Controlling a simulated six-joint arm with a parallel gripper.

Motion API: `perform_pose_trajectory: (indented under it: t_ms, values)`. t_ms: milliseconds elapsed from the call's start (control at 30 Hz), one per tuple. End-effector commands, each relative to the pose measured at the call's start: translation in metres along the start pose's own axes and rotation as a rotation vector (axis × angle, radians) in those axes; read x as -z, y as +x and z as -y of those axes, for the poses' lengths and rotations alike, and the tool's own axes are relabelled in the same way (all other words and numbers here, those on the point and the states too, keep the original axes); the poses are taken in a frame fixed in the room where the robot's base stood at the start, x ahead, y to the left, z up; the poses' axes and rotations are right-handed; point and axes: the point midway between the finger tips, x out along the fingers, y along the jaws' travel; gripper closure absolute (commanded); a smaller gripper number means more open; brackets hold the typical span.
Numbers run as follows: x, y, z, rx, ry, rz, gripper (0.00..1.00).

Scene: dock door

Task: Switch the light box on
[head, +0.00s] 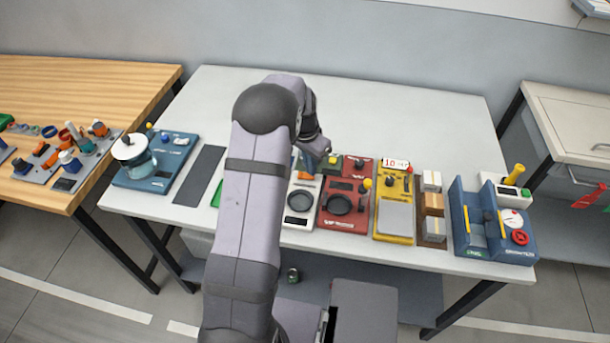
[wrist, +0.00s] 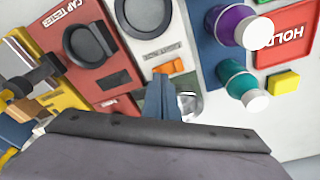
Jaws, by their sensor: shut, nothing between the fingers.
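The white box with a dark round ring, which looks like the light box, stands mid-table in the head view (head: 299,203), partly hidden by my arm. The wrist view shows this white box (wrist: 133,45) with an orange switch (wrist: 168,67) and a small dark label strip whose text I cannot read. My gripper (wrist: 163,82) is shut and empty. Its fingertips are just beside the orange switch in the wrist view; I cannot tell whether they touch it. In the head view my gripper (head: 312,164) is over the far end of the white box.
A red tester box (head: 342,210) stands right beside the white box, then a yellow box (head: 395,205). The table's far part (head: 400,115) is clear.

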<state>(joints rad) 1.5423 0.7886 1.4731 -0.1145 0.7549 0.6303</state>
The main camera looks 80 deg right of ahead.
Motion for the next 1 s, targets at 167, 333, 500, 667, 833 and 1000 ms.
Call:
perform_pose_trajectory:
  t_ms: [167, 333, 500, 667, 833, 1000]
  values:
    - [-0.001, 0.003, 0.000, 0.000, 0.000, 0.000, 1.00]
    - [-0.001, 0.005, 0.000, 0.000, 0.000, 0.000, 1.00]
    - [-0.001, 0.008, 0.000, 0.000, 0.000, 0.000, 1.00]
    - [-0.002, 0.009, 0.000, 0.000, 0.000, 0.000, 1.00]
    - [-0.001, 0.005, 0.000, 0.000, 0.000, 0.000, 1.00]
    - [0.001, -0.006, 0.000, 0.000, 0.000, 0.000, 1.00]
